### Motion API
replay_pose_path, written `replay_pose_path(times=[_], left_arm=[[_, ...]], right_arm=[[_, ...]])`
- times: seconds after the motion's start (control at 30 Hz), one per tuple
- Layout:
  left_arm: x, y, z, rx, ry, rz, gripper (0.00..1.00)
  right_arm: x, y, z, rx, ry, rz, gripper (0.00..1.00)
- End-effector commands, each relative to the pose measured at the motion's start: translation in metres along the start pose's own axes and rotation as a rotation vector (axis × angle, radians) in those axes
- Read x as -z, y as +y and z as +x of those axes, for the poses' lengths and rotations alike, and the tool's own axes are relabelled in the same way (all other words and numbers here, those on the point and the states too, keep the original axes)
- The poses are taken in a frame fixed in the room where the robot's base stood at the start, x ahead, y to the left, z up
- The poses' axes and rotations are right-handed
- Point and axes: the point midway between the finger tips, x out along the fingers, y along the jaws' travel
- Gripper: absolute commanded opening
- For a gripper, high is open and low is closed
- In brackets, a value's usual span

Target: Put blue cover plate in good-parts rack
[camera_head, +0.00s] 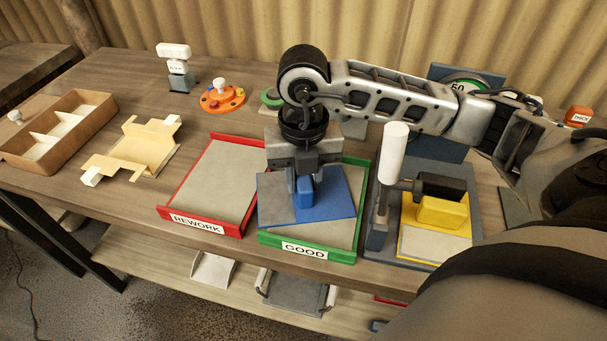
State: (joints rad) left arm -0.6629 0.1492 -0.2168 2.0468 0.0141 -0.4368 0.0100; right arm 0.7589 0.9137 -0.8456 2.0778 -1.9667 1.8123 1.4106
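The blue cover plate (335,200) is at the green-edged rack labelled GOOD (348,242), over its grey floor and turned slightly against its edges. A raised blue block stands up from the plate. My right gripper (304,182) points straight down at this block and appears shut on it, with the fingertips partly hidden. Whether the plate rests on the rack floor or hangs just above it, I cannot tell. The left part of the plate looks grey. My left gripper is not in view.
A red-edged rack labelled REWORK (165,212) stands empty left of the green one. A fixture with a white handle (394,155) and a yellow block (438,213) stands close on the right. A divided brown tray (85,132) and a cream sheet part (145,150) lie left.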

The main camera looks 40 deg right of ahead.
Motion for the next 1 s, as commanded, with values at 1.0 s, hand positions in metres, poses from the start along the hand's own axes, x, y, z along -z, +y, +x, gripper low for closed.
replay_pose_path(times=[1.0], left_arm=[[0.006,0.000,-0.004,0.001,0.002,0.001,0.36]], right_arm=[[-0.001,0.000,-0.114,-0.001,-0.005,0.001,0.45]])
